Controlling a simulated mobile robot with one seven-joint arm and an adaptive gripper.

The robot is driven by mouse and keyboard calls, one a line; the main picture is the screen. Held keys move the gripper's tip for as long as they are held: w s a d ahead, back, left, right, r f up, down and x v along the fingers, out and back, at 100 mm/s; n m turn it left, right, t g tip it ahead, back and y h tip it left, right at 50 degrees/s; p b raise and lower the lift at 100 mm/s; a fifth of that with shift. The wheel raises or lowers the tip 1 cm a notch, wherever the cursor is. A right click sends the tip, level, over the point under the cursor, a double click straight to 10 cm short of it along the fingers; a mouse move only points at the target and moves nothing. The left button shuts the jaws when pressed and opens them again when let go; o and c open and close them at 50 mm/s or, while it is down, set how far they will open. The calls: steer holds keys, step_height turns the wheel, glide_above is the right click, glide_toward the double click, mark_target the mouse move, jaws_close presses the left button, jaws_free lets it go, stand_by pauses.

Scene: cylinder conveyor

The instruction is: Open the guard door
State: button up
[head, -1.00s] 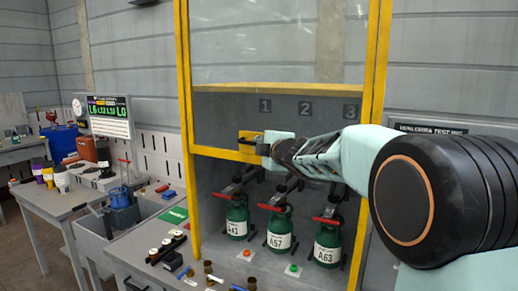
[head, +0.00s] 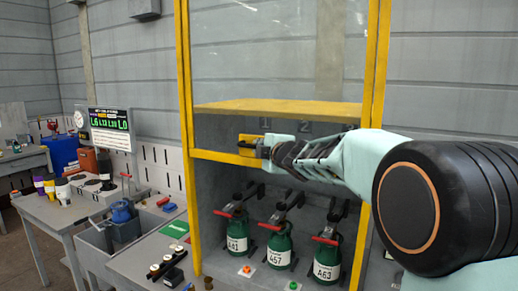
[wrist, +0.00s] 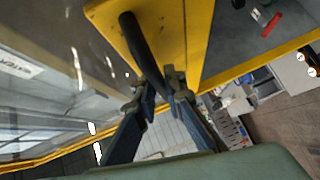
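The guard door (head: 280,55) is a clear panel in a yellow frame on the front of the station. Its black handle (wrist: 146,55) sits on a yellow plate (head: 247,145) at the door's lower left. My gripper (wrist: 158,92) is at the handle, with one finger on each side of the bar, and looks shut on it. In the head view my gripper (head: 264,146) partly hides the handle and the door's lower edge. The opening below the door shows green cylinders inside.
Three green cylinders (head: 280,246) with red levers stand in the station below the door. Yellow posts (head: 187,120) bound the opening. A side bench (head: 60,212) with cups and a grey bin stands at left. Small parts lie on the front ledge (head: 140,262).

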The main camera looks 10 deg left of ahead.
steer(key=o, duration=0.4)
steer(key=v, duration=1.2)
